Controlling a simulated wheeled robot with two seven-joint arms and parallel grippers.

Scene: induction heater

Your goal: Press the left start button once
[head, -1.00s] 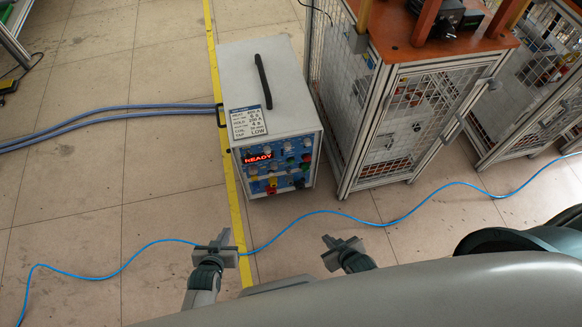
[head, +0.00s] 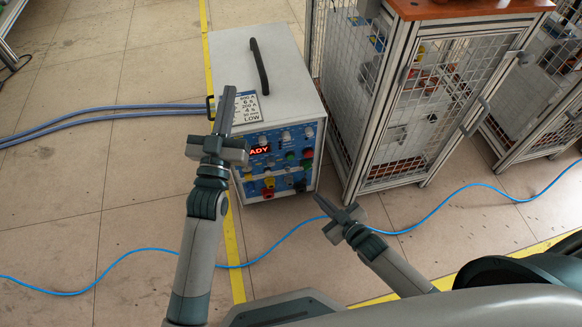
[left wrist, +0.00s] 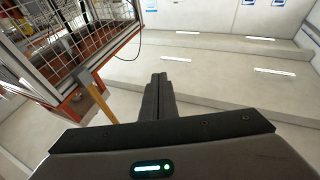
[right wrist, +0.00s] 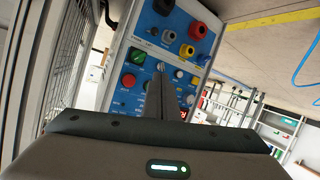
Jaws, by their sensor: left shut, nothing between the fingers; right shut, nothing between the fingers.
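The induction heater is a white box (head: 235,60) with a blue front panel (head: 281,143) of coloured buttons, knobs and sockets. Its red display (head: 261,150) shows "ADY", the rest hidden behind my left gripper. I cannot tell which control is the left start button; the panel's left part is partly covered. My left gripper (head: 228,92) is shut and empty, pointing up in front of the heater's left side. In the left wrist view its fingers (left wrist: 158,80) face away from the panel. My right gripper (head: 318,198) is shut and empty, low and right of the panel; its wrist view shows the panel (right wrist: 150,45) tilted beyond the fingertips.
A mesh-sided cage table (head: 400,110) stands close to the right. Blue-grey hoses (head: 100,112) leave the heater leftward. A blue cable (head: 440,215) crosses the floor.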

